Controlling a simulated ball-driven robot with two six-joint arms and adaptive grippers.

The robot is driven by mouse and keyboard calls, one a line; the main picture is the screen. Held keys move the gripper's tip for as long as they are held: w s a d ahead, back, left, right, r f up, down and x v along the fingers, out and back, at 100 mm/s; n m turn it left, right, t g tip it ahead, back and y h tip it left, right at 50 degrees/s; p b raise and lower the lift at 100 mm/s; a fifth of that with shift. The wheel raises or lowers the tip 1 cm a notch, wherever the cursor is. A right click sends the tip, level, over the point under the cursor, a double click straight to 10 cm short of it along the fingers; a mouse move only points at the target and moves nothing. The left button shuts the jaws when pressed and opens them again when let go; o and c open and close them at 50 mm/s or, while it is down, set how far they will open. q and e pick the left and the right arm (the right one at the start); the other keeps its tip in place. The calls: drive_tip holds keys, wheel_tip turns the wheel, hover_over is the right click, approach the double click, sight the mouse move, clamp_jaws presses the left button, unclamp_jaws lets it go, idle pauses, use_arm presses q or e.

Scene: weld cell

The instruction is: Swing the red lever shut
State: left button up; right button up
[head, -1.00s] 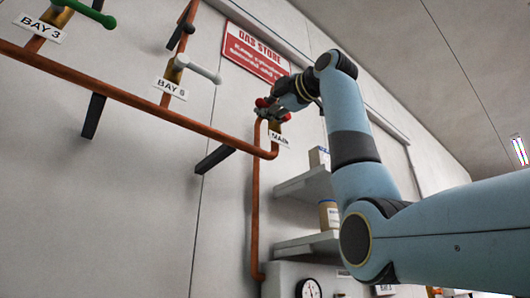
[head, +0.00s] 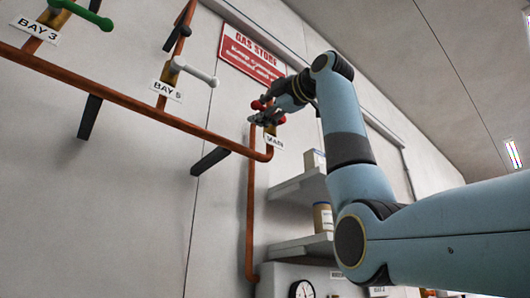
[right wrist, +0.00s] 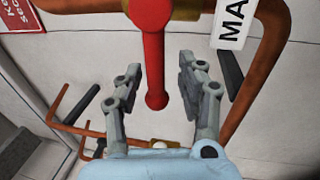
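The red lever (right wrist: 155,65) sits on a brass valve (right wrist: 186,10) in the copper pipe, beside a "MAIN" label (head: 274,142). In the right wrist view it lies across the pipe, its rounded free end pointing toward my gripper. My right gripper (right wrist: 160,82) is open, with one finger on each side of the lever and a visible gap to both. In the head view the right gripper (head: 265,112) is at the lever and hides most of it; only red parts (head: 280,120) show. My left gripper is not in view.
A copper pipe (head: 120,98) runs along the wall. A green lever (head: 82,14) is at BAY 3 and a pale grey lever (head: 194,72) at BAY 5. Black brackets (head: 210,161) stick out below. Shelves (head: 302,190) and a gauge (head: 302,290) are below right.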

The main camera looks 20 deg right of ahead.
drive_tip(key=v, duration=1.2)
